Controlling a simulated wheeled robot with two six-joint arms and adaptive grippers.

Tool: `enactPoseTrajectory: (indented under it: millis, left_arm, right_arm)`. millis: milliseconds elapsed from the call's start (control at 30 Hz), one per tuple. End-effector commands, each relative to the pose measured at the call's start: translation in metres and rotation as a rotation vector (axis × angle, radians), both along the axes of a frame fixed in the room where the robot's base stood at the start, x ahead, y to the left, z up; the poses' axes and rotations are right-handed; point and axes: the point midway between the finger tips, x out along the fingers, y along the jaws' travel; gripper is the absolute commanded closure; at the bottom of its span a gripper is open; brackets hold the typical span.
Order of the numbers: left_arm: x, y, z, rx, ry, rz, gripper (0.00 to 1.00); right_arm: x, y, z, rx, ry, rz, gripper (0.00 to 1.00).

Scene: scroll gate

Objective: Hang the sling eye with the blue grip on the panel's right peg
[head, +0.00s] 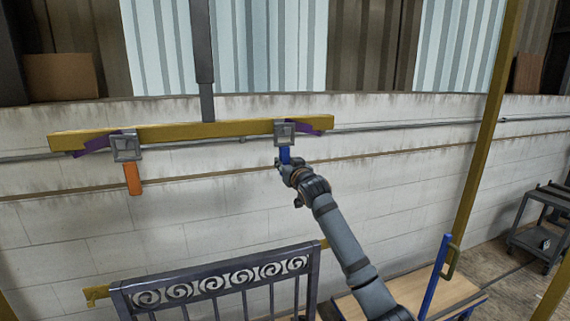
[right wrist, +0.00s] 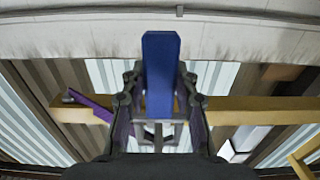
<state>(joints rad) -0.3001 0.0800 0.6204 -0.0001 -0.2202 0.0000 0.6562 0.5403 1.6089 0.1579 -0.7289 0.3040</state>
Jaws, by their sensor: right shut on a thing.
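The blue grip (head: 285,152) hangs below a square grey sling eye (head: 285,133) near the right end of a yellow beam (head: 200,130). My right gripper (head: 284,165) is shut on the blue grip, which also shows between the fingers in the right wrist view (right wrist: 161,80). The eye is at a purple piece (head: 308,125) on the beam; whether it bears on it I cannot tell. The dark scroll panel (head: 220,280) stands below, with its yellow right peg (head: 324,244) at its upper right corner and a left peg (head: 97,293). My left gripper is out of view.
A second grey eye (head: 125,146) with an orange grip (head: 132,180) hangs at the beam's left. A grey column (head: 201,45) holds the beam from above. A yellow post (head: 485,130), a blue bar (head: 434,277) and a cart (head: 540,225) stand at the right.

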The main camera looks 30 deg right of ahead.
Motion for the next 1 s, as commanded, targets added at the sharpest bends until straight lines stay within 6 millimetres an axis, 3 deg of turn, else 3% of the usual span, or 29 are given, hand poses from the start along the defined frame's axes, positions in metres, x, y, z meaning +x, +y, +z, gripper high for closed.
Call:
enactPoseTrajectory:
  millis: [533, 1000]
  left_arm:
    - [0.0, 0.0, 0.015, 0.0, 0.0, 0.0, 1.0]
    - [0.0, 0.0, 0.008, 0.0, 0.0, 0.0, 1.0]
  right_arm:
    - [0.0, 0.0, 0.018, 0.0, -0.002, 0.0, 1.0]
    - [-0.015, 0.003, 0.016, -0.002, -0.003, 0.0, 1.0]
